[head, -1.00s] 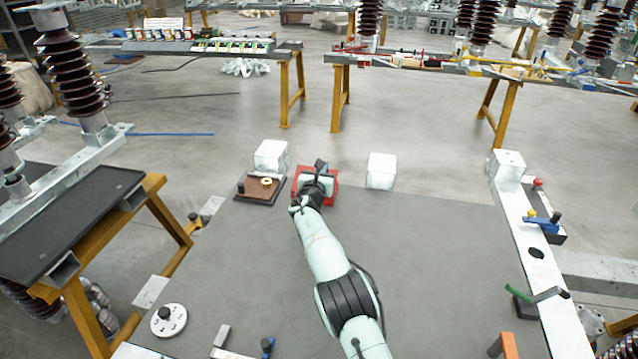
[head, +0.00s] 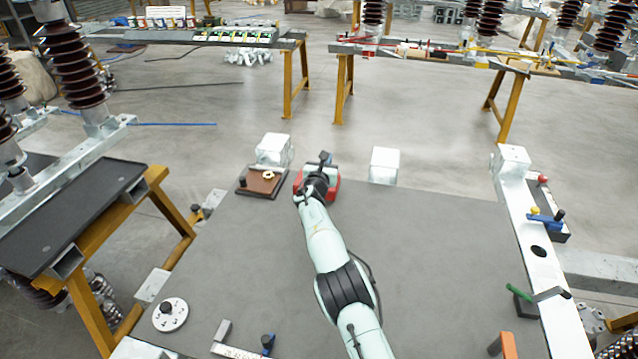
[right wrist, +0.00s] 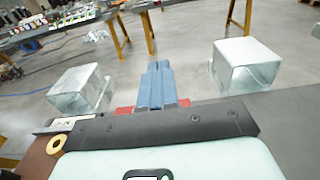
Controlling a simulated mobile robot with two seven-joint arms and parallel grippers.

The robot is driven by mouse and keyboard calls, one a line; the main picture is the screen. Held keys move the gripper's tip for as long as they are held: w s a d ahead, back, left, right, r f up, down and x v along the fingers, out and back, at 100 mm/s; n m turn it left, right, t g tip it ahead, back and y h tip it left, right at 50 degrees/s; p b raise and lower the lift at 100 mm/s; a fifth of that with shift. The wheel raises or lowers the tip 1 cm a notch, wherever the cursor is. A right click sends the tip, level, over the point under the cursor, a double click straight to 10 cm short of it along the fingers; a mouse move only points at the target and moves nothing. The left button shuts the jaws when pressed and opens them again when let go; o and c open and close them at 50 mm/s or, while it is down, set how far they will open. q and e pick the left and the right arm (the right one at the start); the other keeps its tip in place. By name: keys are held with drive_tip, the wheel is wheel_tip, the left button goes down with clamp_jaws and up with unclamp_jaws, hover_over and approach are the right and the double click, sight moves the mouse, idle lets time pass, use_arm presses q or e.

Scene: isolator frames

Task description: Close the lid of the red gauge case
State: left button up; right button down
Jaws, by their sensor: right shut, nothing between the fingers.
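The red gauge case (head: 332,188) sits at the far edge of the grey table, mostly hidden behind my right gripper (head: 325,158). In the right wrist view, small red parts of the case (right wrist: 125,110) show on both sides of the blue-grey fingers (right wrist: 157,84). The fingers are together and empty, over or against the case; I cannot tell whether they touch it. A pale surface shows beside the gripper at the back of the case. The lid's angle is hidden. My left gripper is out of view.
A brown board with a brass ring (head: 268,177) lies close left of the case. White blocks stand behind the board (head: 273,150) and to the case's right (head: 384,166). A white beam (head: 525,215) runs along the right edge.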

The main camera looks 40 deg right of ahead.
drive_tip(key=shift+a, duration=0.1)
drive_tip(key=shift+s+a+b, duration=0.3)
drive_tip(key=shift+a+b, duration=0.15)
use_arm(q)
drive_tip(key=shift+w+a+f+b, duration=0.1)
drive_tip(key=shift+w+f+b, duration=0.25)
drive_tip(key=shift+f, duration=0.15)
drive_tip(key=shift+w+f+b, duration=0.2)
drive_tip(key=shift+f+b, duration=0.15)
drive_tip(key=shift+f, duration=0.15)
use_arm(e)
drive_tip(key=v, duration=1.2)
drive_tip(key=shift+s+r, duration=0.1)
drive_tip(key=shift+s, duration=0.05)
